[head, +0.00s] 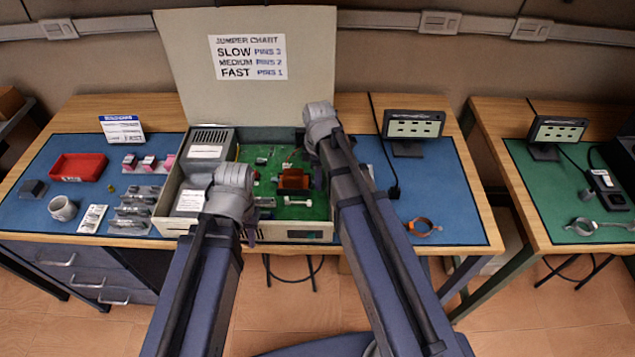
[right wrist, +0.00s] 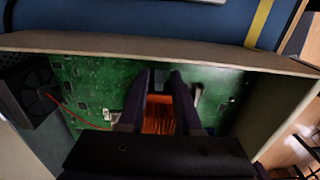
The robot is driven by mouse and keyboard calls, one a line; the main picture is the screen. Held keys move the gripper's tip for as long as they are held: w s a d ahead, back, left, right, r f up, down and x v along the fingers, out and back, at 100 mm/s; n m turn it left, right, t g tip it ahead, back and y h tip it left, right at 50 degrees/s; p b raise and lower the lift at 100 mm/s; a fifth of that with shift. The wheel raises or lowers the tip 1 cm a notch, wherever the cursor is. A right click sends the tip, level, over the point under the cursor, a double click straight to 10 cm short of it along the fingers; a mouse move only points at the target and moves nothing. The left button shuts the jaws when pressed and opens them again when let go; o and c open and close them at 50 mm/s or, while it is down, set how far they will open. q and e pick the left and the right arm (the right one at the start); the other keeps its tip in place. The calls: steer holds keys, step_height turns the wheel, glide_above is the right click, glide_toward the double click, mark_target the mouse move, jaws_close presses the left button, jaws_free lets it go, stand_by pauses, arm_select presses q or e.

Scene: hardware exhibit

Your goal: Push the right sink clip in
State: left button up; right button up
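The copper-finned sink (head: 293,181) stands on the green board (head: 262,157) inside the open beige case. In the right wrist view its orange fins (right wrist: 158,115) show between the two dark fingers of my right gripper (right wrist: 160,78). These fingers are apart, over or around the sink; contact is unclear. A pale clip-like part (right wrist: 197,95) shows right of the fingers and another (right wrist: 112,116) left of them. I cannot tell how far either is pushed in. My left gripper (head: 250,234) is at the case's front edge, mostly hidden by its wrist.
The case's raised lid (head: 185,70) carries a jumper chart. A power unit (head: 208,150) fills its left side. A red tray (head: 78,166), a mug (head: 62,208) and small parts lie left. A small display (head: 413,127) and an orange-ringed strap (head: 422,227) are right.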

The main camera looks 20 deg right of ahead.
jaws_close()
steer(key=shift+w+a+r+p, duration=0.25)
steer(key=shift+a+r+p, duration=0.4)
steer(key=shift+a, duration=0.1)
stand_by(1.7)
steer(key=shift+o, duration=0.2)
jaws_free()
stand_by(0.4)
step_height(320, 180, up, 7)
steer(key=p, duration=0.7)
steer(key=shift+d, duration=0.25)
